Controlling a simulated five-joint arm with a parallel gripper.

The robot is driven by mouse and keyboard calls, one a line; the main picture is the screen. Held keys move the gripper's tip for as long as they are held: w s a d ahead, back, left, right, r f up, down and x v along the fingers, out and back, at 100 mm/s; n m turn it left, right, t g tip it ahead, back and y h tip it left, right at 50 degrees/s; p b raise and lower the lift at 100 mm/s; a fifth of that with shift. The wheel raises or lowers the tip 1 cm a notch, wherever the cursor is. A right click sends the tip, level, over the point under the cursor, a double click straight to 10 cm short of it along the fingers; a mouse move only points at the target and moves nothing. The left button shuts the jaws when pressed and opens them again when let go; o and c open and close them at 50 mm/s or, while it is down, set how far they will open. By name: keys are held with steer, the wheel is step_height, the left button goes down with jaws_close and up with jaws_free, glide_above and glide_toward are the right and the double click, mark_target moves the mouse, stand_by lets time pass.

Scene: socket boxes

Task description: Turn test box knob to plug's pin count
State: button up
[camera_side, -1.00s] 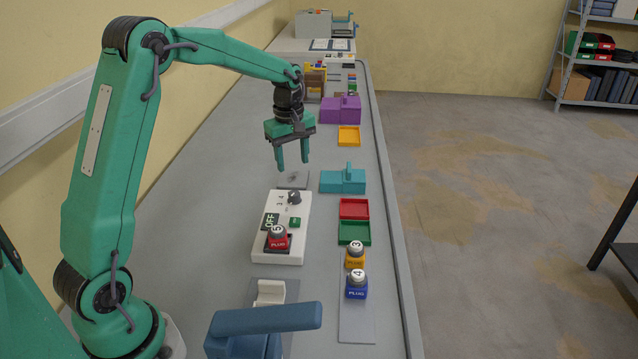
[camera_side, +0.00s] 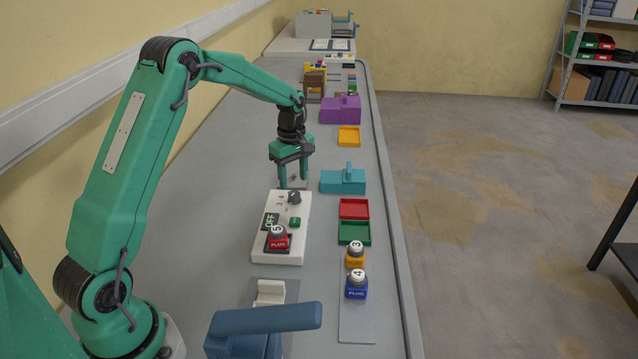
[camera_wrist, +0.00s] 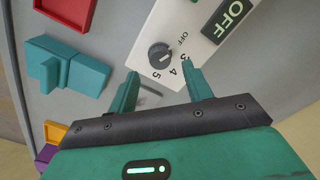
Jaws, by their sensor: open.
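The white test box (camera_side: 268,248) stands on the bench in the side view, with a dark knob (camera_side: 294,197) at its far end and an OFF display (camera_side: 270,221). A red plug (camera_side: 278,238) marked 5 sits on the box's near part. In the wrist view the knob (camera_wrist: 160,56) shows with the marks OFF, 3, 4 and 5 around it; its pointer's exact setting is hard to tell. My gripper (camera_side: 293,184) is open and empty, just above and beyond the knob. In the wrist view its fingertips (camera_wrist: 160,73) lie on the knob's near side.
A yellow plug (camera_side: 355,258) marked 3 and a blue plug (camera_side: 357,286) marked 4 stand to the right. Red (camera_side: 354,209) and green (camera_side: 354,233) trays and a teal block (camera_side: 343,182) lie right of the box. A blue lever (camera_side: 264,322) is in front.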

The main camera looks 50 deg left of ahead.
mark_target(294, 193)
steer(key=shift+f, duration=2.25)
steer(key=c, duration=1)
